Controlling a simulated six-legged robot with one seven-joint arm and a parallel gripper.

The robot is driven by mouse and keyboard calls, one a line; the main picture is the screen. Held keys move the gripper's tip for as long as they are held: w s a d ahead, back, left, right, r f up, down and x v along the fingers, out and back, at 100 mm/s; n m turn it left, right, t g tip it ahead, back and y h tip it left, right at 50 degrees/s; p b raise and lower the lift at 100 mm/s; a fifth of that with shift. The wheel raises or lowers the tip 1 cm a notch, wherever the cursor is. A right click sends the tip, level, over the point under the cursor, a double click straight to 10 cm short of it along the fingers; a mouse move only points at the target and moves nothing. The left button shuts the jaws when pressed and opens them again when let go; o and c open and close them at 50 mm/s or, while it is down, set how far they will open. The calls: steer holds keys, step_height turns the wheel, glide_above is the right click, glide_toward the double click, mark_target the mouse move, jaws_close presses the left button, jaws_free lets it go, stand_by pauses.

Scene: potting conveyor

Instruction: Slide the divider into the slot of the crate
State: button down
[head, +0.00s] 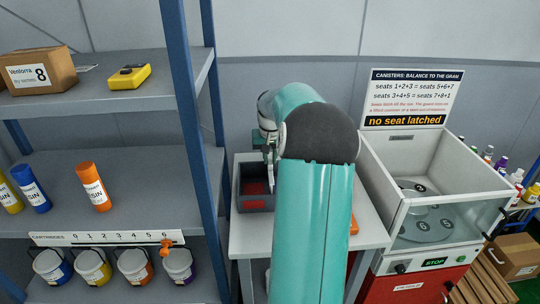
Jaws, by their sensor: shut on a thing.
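The crate (256,204) is a small dark grey box with red inside, standing on the pale table in the middle of the head view. My gripper (268,150) is above the crate's right side, pointing down and partly hidden behind my teal arm. It is shut on a thin piece, the divider (270,172), which hangs at the crate's right part. Its lower end and the slot are too small and covered to make out, so I cannot tell whether it is in the slot.
A shelf unit (215,130) with a blue post stands close on the left, holding a box, bottles and several pots. A white open-topped machine (420,165) with a sign stands on the right. An orange item (352,226) shows beside my arm on the table.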

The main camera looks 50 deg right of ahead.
mark_target(270, 163)
steer(key=shift+f, duration=1.75)
steer(key=c, duration=1.3)
jaws_free()
step_height(270, 163, up, 14)
steer(key=s+a, duration=0.1)
steer(key=a, duration=0.1)
steer(key=shift+s+f, duration=0.25)
steer(key=shift+s, duration=0.15)
